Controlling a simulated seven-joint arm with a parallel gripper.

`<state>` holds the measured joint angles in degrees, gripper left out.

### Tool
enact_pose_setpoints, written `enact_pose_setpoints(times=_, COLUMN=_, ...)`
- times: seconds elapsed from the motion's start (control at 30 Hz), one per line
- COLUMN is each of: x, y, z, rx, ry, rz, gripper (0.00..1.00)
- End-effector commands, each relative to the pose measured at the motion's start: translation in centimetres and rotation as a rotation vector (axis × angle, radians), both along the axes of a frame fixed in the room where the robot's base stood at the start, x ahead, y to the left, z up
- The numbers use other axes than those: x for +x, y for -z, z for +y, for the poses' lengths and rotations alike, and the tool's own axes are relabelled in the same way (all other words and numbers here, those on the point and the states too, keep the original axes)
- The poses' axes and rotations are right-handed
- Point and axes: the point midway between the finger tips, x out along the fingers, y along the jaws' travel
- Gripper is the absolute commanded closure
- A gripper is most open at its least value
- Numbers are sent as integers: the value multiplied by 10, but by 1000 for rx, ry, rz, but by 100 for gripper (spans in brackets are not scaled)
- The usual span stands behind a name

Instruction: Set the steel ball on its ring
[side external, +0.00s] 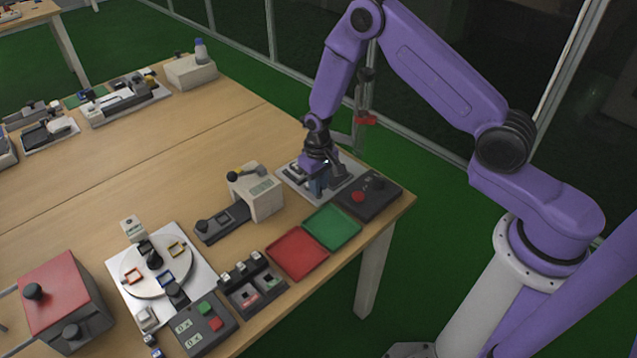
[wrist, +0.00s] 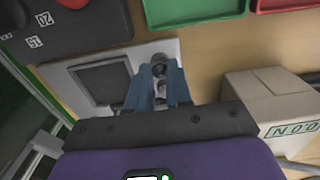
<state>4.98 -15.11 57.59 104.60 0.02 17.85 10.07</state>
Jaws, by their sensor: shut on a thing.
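My gripper (side external: 318,187) is over the light grey fixture plate (side external: 345,163) at the right end of the table. In the wrist view its blue fingers (wrist: 159,69) point down towards that plate (wrist: 190,75) and are shut on a small round grey thing between the tips, which looks like the steel ball (wrist: 159,72). Another dark round spot lies just beyond the tips; I cannot tell whether it is the ring. The plate also bears a dark square pad (wrist: 103,84). In the side view the fingers hide the ball.
A black control box with a red button (side external: 367,195) stands close in front of the plate. Green (side external: 332,227) and red (side external: 297,253) trays lie beside it. A beige box (side external: 256,192) stands to the left.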

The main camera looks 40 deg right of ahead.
Motion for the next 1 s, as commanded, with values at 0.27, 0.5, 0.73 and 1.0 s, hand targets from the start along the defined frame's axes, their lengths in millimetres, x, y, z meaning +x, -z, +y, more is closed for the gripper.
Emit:
enact_pose_setpoints(times=0.27, x=0, y=0, z=0, rx=0, ry=0, rz=0, gripper=100)
enact_pose_setpoints(times=0.5, x=0, y=1, z=0, rx=0, ry=0, rz=0, gripper=100)
enact_pose_setpoints(times=0.73, x=0, y=4, z=0, rx=0, ry=0, rz=0, gripper=100)
enact_pose_setpoints(times=1.0, x=0, y=8, z=0, rx=0, ry=0, rz=1, gripper=100)
